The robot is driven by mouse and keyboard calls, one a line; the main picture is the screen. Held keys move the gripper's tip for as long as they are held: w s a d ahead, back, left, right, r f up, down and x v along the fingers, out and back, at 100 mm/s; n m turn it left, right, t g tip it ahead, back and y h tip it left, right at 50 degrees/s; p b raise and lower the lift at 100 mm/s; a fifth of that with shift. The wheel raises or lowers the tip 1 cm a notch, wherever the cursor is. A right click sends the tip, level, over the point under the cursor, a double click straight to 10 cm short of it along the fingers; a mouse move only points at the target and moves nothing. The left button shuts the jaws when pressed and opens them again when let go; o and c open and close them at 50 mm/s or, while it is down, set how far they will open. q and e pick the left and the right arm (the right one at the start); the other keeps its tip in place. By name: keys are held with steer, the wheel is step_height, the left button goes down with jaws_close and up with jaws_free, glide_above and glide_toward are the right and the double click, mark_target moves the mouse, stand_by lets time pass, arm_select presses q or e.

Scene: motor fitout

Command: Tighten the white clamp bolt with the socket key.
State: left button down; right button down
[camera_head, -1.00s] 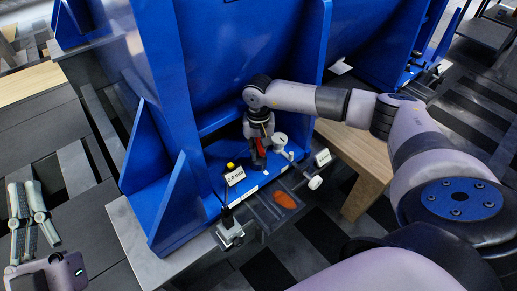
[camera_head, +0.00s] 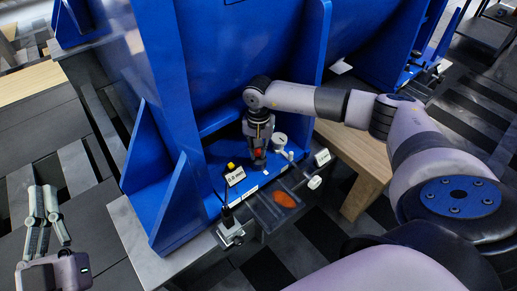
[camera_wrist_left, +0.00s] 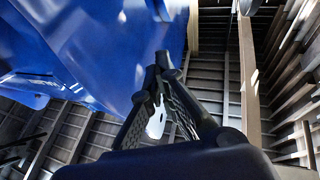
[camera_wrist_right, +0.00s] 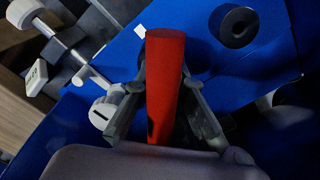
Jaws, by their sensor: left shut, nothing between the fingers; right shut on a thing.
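My right gripper (camera_head: 258,160) points down at the blue base plate and is shut on the red-handled socket key (camera_head: 258,153). In the right wrist view the red handle (camera_wrist_right: 165,85) stands between the fingers; its lower end is hidden. Beside it is a white round head with a dark slot (camera_wrist_right: 103,113), also in the head view (camera_head: 280,139). A white cylinder on a rod (camera_head: 314,182) sticks out at the front right. I cannot tell which white part is the clamp bolt, or whether the key touches it. My left gripper (camera_head: 42,188) is shut and empty at lower left.
A label reading "0.0 mm" (camera_head: 235,176) and a yellow block (camera_head: 231,166) stand left of my right gripper. A dark tray (camera_head: 262,211) with an orange oval (camera_head: 284,200) lies in front. Blue ribs (camera_head: 150,165) rise at left.

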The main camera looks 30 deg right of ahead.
arm_select(q)
steer(key=shift+w+f, duration=0.1)
stand_by(0.3)
arm_select(e)
steer(key=shift+m, duration=0.3)
arm_select(q)
steer(key=shift+w+a+f+g+y+p, duration=0.1)
steer(key=shift+w+f+g+y+p, duration=0.15)
steer(key=shift+f+g, duration=0.5)
steer(key=shift+w+a+f+g+y+p, duration=0.15)
steer(key=shift+f+g+y+p, duration=0.15)
steer(key=shift+f, duration=0.75)
arm_select(e)
steer(key=shift+m, duration=1.2)
arm_select(q)
steer(key=shift+d+f, duration=0.1)
steer(key=shift+f, duration=0.05)
steer(key=shift+a+f+g+y+p, duration=0.2)
steer(key=shift+f+g, duration=0.45)
steer(key=shift+f, duration=0.35)
steer(key=shift+a+f+g+y+p, duration=0.1)
steer(key=shift+f+g+y+p, duration=0.1)
steer(key=shift+f+g, duration=0.6)
arm_select(e)
steer(key=shift+m, duration=1.4)
arm_select(q)
steer(key=shift+f, duration=0.2)
